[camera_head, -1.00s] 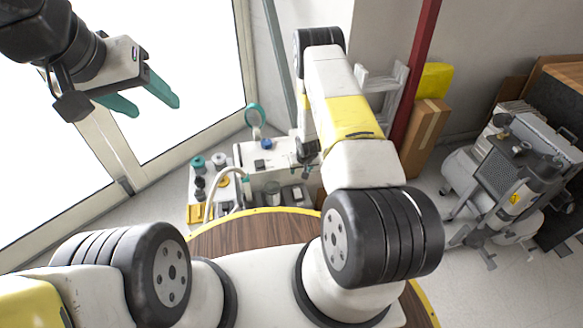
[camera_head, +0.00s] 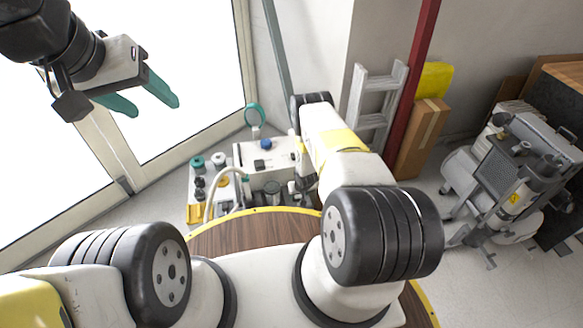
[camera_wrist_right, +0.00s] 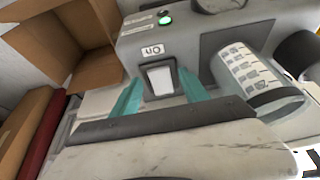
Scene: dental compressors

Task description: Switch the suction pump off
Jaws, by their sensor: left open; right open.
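The suction pump's housing (camera_wrist_right: 190,40) fills the upper part of the right wrist view, grey-white, with a light rocker switch (camera_wrist_right: 160,80) in a dark frame. A label reading "On", turned upside down, sits beside the switch, and a green lamp (camera_wrist_right: 165,20) is lit. My right gripper (camera_wrist_right: 161,92) is open, its teal fingers on either side of the switch; contact cannot be told. In the head view, a white unit (camera_head: 270,153) stands beyond the round wooden table, with my right wrist at its right side. My left gripper (camera_head: 156,107) is open and empty, high at the left.
A labelled cylinder (camera_wrist_right: 250,75) stands right of the switch. An open cardboard box (camera_wrist_right: 62,48) is at upper left. In the head view, a grey ladder (camera_head: 374,100), red post (camera_head: 416,75) and cardboard box (camera_head: 422,138) are right of my right arm; a compressor (camera_head: 515,165) stands far right.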

